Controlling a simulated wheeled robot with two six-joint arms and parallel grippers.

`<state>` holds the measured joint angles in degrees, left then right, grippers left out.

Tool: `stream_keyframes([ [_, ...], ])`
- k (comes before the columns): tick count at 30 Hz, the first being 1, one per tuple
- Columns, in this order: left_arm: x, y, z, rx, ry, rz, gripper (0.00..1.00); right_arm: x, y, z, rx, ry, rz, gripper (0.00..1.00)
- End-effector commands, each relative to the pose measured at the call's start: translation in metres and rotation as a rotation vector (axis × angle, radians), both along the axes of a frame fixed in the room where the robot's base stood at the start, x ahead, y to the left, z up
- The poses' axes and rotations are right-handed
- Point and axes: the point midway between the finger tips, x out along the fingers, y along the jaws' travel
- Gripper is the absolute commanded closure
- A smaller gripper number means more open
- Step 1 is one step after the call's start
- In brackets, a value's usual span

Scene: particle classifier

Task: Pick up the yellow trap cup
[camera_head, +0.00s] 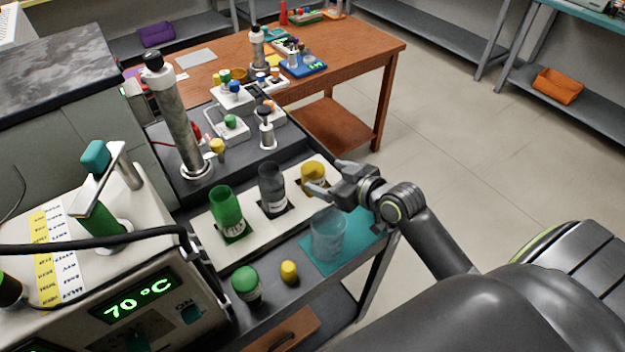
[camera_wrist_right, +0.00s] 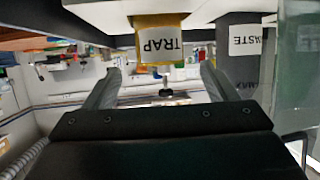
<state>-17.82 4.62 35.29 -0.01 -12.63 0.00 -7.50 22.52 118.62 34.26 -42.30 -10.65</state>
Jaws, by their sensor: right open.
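The yellow trap cup (camera_head: 313,174) stands at the right end of the white holder strip (camera_head: 209,236) on the dark cart. In the right wrist view the cup (camera_wrist_right: 160,22) hangs upside down in the picture, with a white TRAP label. My right gripper (camera_head: 328,181) comes in from the right, close beside the cup. In the wrist view the two fingers are spread apart (camera_wrist_right: 160,75), and the cup lies ahead, between their lines. Nothing is held. Whether a finger touches the cup is unclear. My left gripper is not in view.
The grey bottle (camera_head: 272,187) and green bottle (camera_head: 227,208) share the holder. A clear beaker (camera_head: 328,236) stands on a teal mat (camera_head: 312,261) just below my right gripper. A green-capped jar (camera_head: 245,282) and small yellow item (camera_head: 289,272) stand nearer the cart's front.

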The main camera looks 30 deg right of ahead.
Motion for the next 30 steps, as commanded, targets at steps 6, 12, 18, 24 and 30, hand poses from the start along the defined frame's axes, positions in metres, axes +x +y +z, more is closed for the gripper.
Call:
stream_keyframes([
  [6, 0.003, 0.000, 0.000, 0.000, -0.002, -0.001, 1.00, 0.010, 0.003, -0.014, 0.001, -0.002, 0.000, 0.21],
  [12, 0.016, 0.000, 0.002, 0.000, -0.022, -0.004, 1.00, 0.026, 0.009, -0.019, 0.004, -0.002, 0.000, 0.21],
  [18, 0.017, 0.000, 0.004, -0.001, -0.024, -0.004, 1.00, 0.053, 0.016, -0.031, 0.002, 0.001, -0.001, 0.21],
  [24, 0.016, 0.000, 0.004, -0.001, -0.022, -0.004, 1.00, 0.066, 0.020, -0.037, 0.000, -0.001, 0.000, 0.21],
  [30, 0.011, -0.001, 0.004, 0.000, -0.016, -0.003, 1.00, 0.067, 0.021, -0.038, -0.001, -0.001, 0.000, 0.21],
])
